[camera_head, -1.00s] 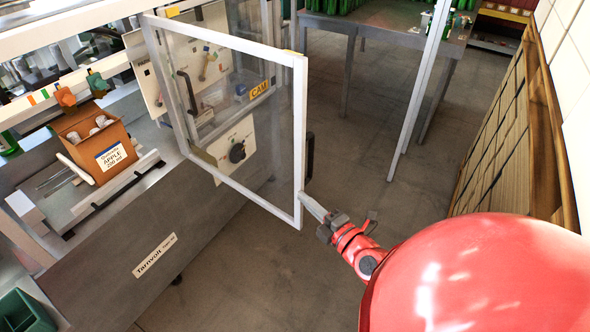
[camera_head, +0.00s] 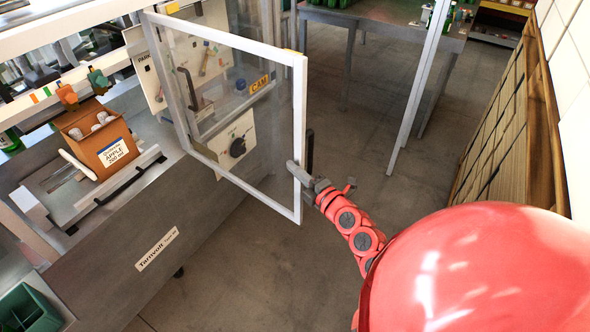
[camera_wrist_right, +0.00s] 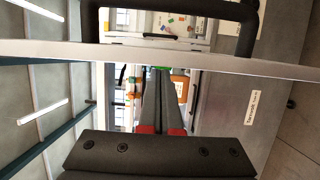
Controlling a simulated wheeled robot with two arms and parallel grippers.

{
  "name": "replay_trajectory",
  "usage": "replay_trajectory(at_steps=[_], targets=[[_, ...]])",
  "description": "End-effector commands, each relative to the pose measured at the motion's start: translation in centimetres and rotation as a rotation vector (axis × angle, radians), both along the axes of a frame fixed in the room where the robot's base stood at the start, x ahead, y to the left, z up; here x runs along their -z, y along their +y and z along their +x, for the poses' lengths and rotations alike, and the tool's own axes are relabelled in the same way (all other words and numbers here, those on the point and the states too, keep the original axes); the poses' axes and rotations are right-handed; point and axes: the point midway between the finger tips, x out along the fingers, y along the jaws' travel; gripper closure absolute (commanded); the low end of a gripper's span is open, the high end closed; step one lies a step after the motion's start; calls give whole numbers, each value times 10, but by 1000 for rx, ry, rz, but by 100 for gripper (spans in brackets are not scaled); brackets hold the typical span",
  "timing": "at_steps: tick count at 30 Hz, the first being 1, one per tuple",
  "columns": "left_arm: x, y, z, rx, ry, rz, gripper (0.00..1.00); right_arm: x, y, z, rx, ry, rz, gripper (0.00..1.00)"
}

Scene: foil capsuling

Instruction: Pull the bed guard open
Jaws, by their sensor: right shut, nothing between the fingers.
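The bed guard (camera_head: 299,112) is a clear panel in a white frame, swung out from the machine in the head view. A dark handle (camera_head: 310,152) is on its outer edge. My right gripper (camera_head: 293,165) is shut and empty, its tips at the frame's free edge just below the handle; I cannot tell whether they touch. In the right wrist view, the shut fingers (camera_wrist_right: 165,75) point toward the machine, and the white frame bar (camera_wrist_right: 225,62) crosses the view near them. The dark handle (camera_wrist_right: 247,30) shows at the top. My left gripper is not in view.
The machine bed (camera_head: 150,245) with an orange carton (camera_head: 97,140) is at left. A dark green bin (camera_head: 27,310) is at the lower left. A table (camera_head: 385,22) with green bottles stands behind. Bare floor (camera_head: 400,180) lies to the right of the guard.

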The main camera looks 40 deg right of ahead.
Motion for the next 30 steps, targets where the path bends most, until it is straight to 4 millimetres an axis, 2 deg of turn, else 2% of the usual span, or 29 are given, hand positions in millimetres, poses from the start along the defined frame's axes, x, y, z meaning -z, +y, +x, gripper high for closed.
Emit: replay_trajectory(at_steps=[9, 14, 17, 21, 30], targets=[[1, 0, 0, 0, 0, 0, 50, 0, -1, 0, 0, 0, 0, 100], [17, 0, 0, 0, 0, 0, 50, 11, -10, 7, -21, 8, -1, 100], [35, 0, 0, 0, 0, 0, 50, 21, -25, 14, -50, 21, -2, 100], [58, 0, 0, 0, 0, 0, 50, 23, -48, 23, -87, 25, -2, 100], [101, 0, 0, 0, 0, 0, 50, 15, -100, 37, -138, 24, -15, 100]])
